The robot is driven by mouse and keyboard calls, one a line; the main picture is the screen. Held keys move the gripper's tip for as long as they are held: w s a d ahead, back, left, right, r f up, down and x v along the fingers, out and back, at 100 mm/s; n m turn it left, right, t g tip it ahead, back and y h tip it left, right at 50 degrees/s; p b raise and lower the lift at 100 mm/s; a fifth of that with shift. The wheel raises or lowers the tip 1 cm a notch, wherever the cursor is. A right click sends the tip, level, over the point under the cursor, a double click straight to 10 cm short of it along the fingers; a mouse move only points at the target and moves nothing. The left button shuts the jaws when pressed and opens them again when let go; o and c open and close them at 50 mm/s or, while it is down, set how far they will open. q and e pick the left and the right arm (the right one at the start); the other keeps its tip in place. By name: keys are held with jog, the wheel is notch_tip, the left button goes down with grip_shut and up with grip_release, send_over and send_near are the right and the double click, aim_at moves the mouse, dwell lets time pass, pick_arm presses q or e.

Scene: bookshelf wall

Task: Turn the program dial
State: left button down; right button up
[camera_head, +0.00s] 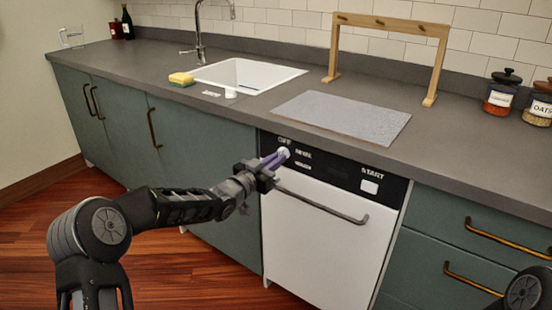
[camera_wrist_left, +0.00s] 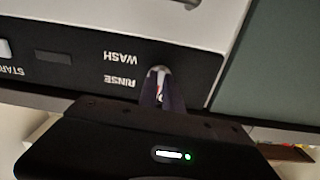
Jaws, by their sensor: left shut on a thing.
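The program dial (camera_head: 284,151) is a small white knob on the black control panel (camera_head: 335,172) of the white dishwasher. OFF is printed above it in the head view. My left gripper (camera_head: 276,158) is at the dial, its purple-grey fingers shut on it. In the left wrist view the dial (camera_wrist_left: 160,72) shows between the fingertips (camera_wrist_left: 162,88), with upside-down RINSE and WASH labels beside it. The fingers hide part of the dial, so I cannot tell where it points. My right gripper is out of view; only a piece of that arm shows at lower right.
The dishwasher handle (camera_head: 322,207) runs below the panel, close to my left gripper. The white START button (camera_head: 369,187) is to the right. Above are the grey counter (camera_head: 440,140), a grey mat (camera_head: 340,117), a sink (camera_head: 248,75) and a sponge (camera_head: 181,79).

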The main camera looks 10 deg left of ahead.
pick_arm(q)
jog(key=shift+f+n, duration=0.1)
jog(key=shift+n, duration=0.3)
jog(key=c, duration=1.5)
grip_release()
jog(key=v, duration=0.8)
jog(key=shift+p, duration=0.3)
